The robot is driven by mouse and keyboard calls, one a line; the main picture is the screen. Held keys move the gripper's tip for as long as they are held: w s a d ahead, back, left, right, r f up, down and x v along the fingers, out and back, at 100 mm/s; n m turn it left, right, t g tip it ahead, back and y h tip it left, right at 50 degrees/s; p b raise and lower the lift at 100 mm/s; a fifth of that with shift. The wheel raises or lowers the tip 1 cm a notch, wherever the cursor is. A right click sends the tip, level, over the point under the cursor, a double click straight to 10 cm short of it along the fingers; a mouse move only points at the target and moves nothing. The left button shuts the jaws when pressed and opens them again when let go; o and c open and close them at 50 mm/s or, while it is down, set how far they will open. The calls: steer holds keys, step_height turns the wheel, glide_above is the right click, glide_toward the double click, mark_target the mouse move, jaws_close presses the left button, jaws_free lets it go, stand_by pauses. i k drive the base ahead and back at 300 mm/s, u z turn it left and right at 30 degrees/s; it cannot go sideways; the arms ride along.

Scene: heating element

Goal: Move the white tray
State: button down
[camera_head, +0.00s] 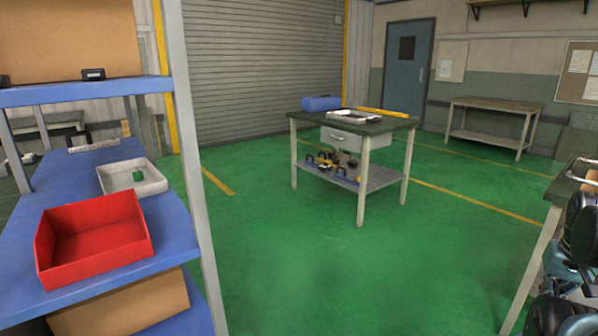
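A white tray (113,180) sits on the blue shelf at the left, behind a red bin. A small green object (138,175) is in it. Another shallow whitish tray (333,116) with dark contents lies on top of the workbench in the middle; its contents are too small to make out. Dark, rounded parts that look like my arm show at the lower right edge. I cannot make out my gripper's fingers there, and nothing of mine is near either tray.
The red bin (95,262) stands at the shelf's front, and a grey shelf post (190,150) rises right of it. The workbench (375,127) carries a blue box (321,103) and a yellow bar (387,113). A bench (541,255) stands at right. Green floor between is clear.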

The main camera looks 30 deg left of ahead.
mark_target(117, 177)
steer(key=u, duration=0.25)
steer(key=i, duration=1.25)
steer(key=u, duration=0.8)
steer(key=i, duration=1)
steer(key=u, duration=1.4)
steer(key=i, duration=1.1)
steer(key=u, duration=0.65)
